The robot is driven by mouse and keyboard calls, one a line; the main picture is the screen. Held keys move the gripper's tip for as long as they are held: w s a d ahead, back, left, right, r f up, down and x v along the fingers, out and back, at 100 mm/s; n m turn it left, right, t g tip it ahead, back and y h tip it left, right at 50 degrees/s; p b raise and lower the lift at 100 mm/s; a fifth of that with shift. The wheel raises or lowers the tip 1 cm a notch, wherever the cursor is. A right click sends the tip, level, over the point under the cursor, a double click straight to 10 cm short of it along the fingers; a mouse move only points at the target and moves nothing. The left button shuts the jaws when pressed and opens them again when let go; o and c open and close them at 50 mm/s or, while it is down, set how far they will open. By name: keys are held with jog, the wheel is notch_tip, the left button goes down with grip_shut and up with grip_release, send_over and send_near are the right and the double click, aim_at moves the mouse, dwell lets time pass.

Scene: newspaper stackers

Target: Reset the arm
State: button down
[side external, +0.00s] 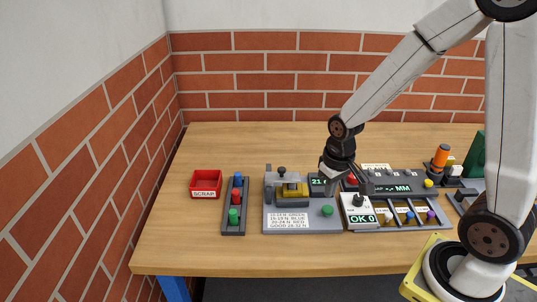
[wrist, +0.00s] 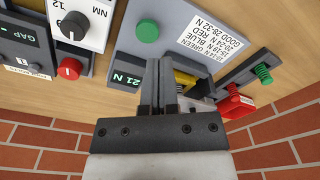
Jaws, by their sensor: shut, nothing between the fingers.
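My gripper (side external: 331,190) is at the end of my bent arm, pointing down over the middle of the bench, beside the small display (side external: 317,182) of the grey test station (side external: 273,216). In the wrist view my gripper (wrist: 159,64) shows two dark fingers close together, shut with nothing between them. That view also shows the display (wrist: 127,78) reading 21 N, just left of the fingers. Whether the fingertips touch the station cannot be told. The fingers partly hide the station's yellow part (wrist: 185,79).
A red SCRAP tray (side external: 206,193) and a spring rack (side external: 234,224) stand at left. A dial box (side external: 357,201) reading OK and a panel reading MM (side external: 402,188) are close right of my gripper. An orange cylinder (side external: 440,157) stands farther right. The wooden table (side external: 200,245) is bare in front.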

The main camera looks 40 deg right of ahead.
jog(key=s+a, duration=0.1)
jog(key=s+a+r+n+t, duration=0.1)
jog(key=a, duration=0.1)
jog(key=s+a+r+n, duration=0.1)
jog(key=shift+s+a+r+t, duration=0.1)
jog(key=shift+a+t, duration=0.1)
jog(key=shift+t, duration=0.2)
jog(key=c, duration=1.3)
grip_release()
